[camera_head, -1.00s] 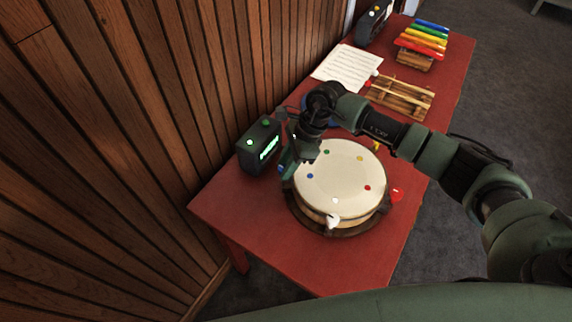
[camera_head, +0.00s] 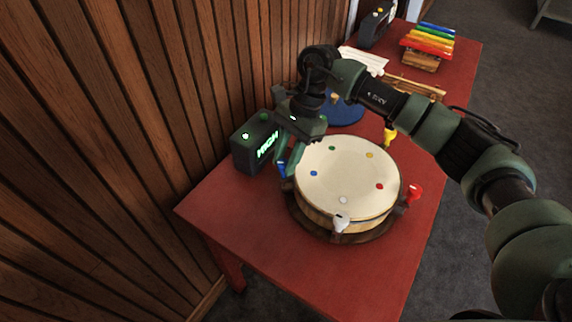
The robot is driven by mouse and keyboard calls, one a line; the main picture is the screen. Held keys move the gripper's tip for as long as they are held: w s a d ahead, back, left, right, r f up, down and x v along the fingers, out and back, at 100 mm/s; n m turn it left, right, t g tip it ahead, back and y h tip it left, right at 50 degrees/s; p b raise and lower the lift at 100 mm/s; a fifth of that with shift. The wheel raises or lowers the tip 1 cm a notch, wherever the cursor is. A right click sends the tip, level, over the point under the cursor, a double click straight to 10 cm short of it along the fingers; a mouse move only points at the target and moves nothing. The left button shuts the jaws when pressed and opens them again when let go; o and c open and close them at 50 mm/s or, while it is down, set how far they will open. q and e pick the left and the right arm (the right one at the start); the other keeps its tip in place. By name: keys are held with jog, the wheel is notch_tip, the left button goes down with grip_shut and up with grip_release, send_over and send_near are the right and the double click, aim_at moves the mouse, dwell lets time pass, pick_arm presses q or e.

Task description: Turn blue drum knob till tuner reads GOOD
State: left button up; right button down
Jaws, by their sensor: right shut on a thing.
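The drum (camera_head: 346,178) is round with a pale head marked by coloured dots, and it sits on a dark round stand on the red table. The blue knob (camera_head: 282,170) is at the drum's left rim, partly hidden by my right gripper (camera_head: 287,163), which is shut on it. My right arm reaches in from the right, over the far side of the drum. The tuner (camera_head: 256,146) is a dark box just left of the gripper, and its lit green display reads HIGH. My left gripper is out of view.
White (camera_head: 341,223), red (camera_head: 414,192) and yellow (camera_head: 389,138) knobs stick out around the drum. A blue round thing (camera_head: 346,113), sheet music (camera_head: 363,60), wooden sticks and a xylophone (camera_head: 427,44) lie further back. A wood-panelled wall borders the left; the table's near end is bare.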

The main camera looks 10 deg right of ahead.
dwell(0.4)
jog(key=c, duration=1.1)
grip_release()
jog(key=b+v, duration=0.1)
jog(key=v, duration=0.7)
jog(key=shift+b, duration=0.35)
jog(key=shift+f, duration=0.1)
